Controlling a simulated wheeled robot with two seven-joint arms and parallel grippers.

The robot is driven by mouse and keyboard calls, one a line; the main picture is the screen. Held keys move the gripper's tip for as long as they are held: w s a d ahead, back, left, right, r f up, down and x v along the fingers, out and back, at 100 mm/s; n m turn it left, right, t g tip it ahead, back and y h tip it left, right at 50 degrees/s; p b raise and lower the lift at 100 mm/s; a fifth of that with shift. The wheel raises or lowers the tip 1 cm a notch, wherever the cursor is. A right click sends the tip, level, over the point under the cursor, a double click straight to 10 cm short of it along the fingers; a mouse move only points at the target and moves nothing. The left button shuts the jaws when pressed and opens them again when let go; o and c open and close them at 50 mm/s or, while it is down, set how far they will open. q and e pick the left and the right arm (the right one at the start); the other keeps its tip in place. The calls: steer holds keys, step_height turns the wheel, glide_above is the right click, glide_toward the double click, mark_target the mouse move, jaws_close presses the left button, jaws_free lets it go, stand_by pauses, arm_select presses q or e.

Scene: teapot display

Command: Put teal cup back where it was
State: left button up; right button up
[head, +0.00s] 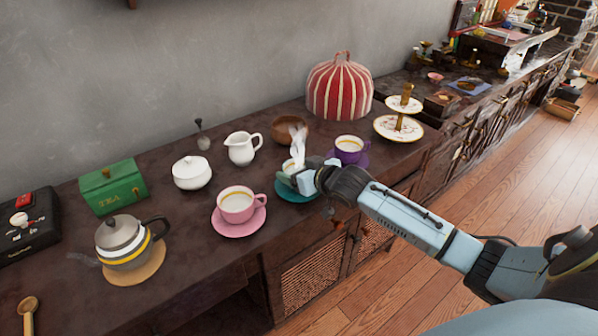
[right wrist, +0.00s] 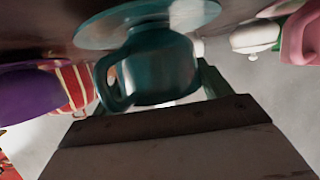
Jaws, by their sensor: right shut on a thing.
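The teal cup (head: 289,166) is mostly hidden behind my right gripper (head: 298,181) in the head view. The right gripper is shut on it. In the right wrist view, the teal cup (right wrist: 158,72) shows large and upside down in the picture, with its handle to the left. The teal saucer (head: 290,196) lies on the dark counter directly under the cup; it also shows in the right wrist view (right wrist: 100,30). The cup is at the saucer, but I cannot tell whether its base touches it. My left gripper is not in view.
A pink cup (head: 236,203) on its saucer stands left of the teal saucer. A purple cup (head: 349,147) stands close behind on the right. A white creamer (head: 241,149), brown bowl (head: 290,129) and striped cozy (head: 340,88) stand behind. A white wisp (head: 299,144) rises near the gripper.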

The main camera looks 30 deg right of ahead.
stand_by(0.3)
steer(key=o, duration=1.3)
steer(key=shift+f, duration=0.1)
steer(key=shift+c, duration=0.2)
steer(key=shift+s+r, duration=0.15)
steer(key=shift+r, duration=0.05)
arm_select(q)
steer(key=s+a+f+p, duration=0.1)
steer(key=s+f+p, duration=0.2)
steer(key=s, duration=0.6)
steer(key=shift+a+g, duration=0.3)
arm_select(e)
steer(key=a+v, duration=0.1)
steer(key=v, duration=1)
steer(key=shift+s+d, duration=0.3)
steer(key=shift+d, duration=0.2)
steer(key=shift+r, duration=0.1)
